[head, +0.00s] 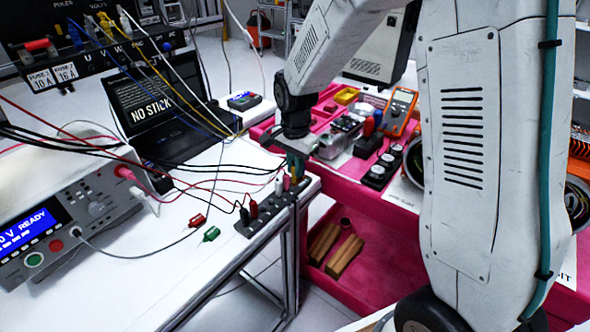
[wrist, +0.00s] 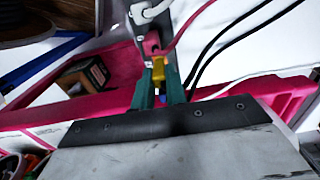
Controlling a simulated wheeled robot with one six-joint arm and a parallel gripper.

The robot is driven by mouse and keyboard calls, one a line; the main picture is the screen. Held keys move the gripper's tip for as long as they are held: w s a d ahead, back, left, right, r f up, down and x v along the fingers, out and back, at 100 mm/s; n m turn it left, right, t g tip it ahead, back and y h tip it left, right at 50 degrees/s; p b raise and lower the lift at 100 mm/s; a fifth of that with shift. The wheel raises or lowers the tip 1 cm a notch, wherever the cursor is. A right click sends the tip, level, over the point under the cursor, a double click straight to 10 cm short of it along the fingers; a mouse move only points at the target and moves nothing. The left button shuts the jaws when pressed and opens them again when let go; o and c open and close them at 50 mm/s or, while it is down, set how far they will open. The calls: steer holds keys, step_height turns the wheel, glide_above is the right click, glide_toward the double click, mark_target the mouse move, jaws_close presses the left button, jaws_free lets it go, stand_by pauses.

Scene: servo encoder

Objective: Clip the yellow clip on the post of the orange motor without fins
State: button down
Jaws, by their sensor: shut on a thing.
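My gripper (head: 296,168) is above the rack at the table's right edge, pointing down. In the wrist view its teal fingers (wrist: 160,88) are shut on the yellow clip (wrist: 159,68). A little of the yellow clip (head: 294,184) also shows below the fingers in the head view. The clip is at the rack (head: 262,221); I cannot tell whether it still touches it. At the right edge of the head view an orange, ribbed body (head: 580,142) shows, partly hidden by my arm. I cannot make out an orange motor without fins or its post.
Red, black and white clips with leads stand in the rack. A loose red clip (head: 197,220) and green clip (head: 211,233) lie on the white table. A pink cart (head: 359,182) beside it carries a multimeter (head: 399,110) and parts. Cables cross the table near the rack.

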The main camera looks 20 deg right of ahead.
steer(key=shift+r, duration=2.25)
